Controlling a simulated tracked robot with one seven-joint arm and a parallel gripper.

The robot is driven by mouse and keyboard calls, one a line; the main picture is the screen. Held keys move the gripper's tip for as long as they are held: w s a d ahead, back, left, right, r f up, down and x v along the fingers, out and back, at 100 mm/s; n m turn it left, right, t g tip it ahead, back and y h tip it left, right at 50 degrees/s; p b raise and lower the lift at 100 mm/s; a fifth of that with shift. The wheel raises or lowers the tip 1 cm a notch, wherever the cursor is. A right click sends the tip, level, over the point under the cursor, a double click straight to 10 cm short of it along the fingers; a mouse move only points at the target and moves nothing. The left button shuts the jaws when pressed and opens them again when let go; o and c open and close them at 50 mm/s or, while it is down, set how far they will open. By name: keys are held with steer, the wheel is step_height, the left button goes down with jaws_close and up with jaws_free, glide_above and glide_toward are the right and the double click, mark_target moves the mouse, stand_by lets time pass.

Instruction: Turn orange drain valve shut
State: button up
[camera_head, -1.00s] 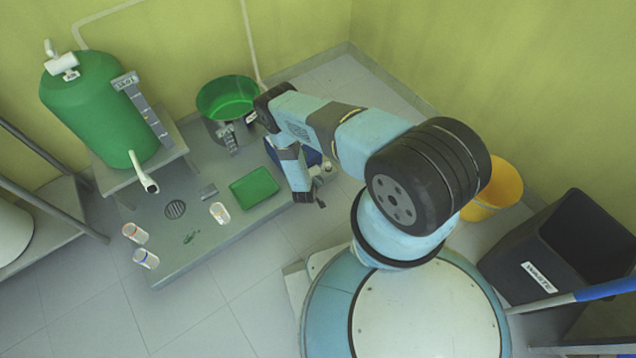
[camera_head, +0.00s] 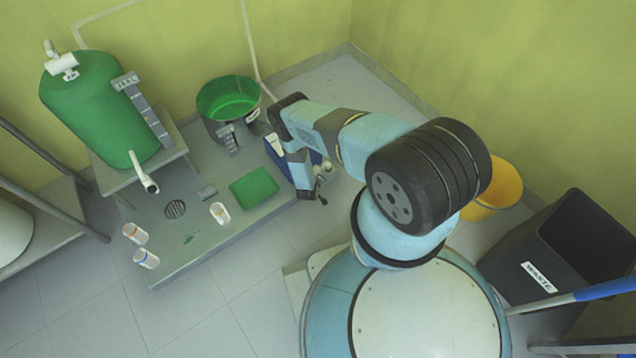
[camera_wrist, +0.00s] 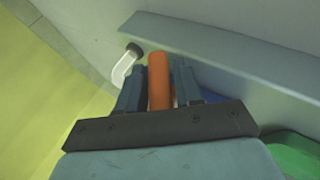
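In the wrist view an orange bar (camera_wrist: 159,82), which looks like the drain valve's handle, stands between the two fingers of my gripper (camera_wrist: 158,85). The fingers are apart and flank the bar closely. Whether they press on it cannot be made out. In the head view my gripper (camera_head: 318,202) is low at the right end of the low grey platform, beside a blue box (camera_head: 274,152). The orange handle is not clear there, as my arm covers that spot.
A green tray (camera_head: 254,188), a green-lined pot (camera_head: 228,97) and several small jars stand on the platform (camera_head: 180,262). A green tank (camera_head: 98,105) stands at left, a yellow bucket (camera_head: 497,187) at right.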

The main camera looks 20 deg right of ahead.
steer(key=c, duration=0.4)
steer(key=shift+a, duration=0.1)
steer(key=shift+y, duration=0.4)
steer(key=g+y, duration=0.1)
steer(key=y, duration=0.1)
steer(key=shift+m+g+y, duration=0.3)
steer(key=shift+m+y, duration=0.1)
steer(key=shift+m+g+y, duration=0.3)
steer(key=shift+g+y, duration=0.1)
steer(key=shift+y, duration=0.8)
steer(key=shift+a+y, duration=0.1)
steer(key=shift+y, duration=0.2)
steer(key=o, duration=0.8)
steer(key=shift+o, duration=0.2)
steer(key=shift+r, duration=0.1)
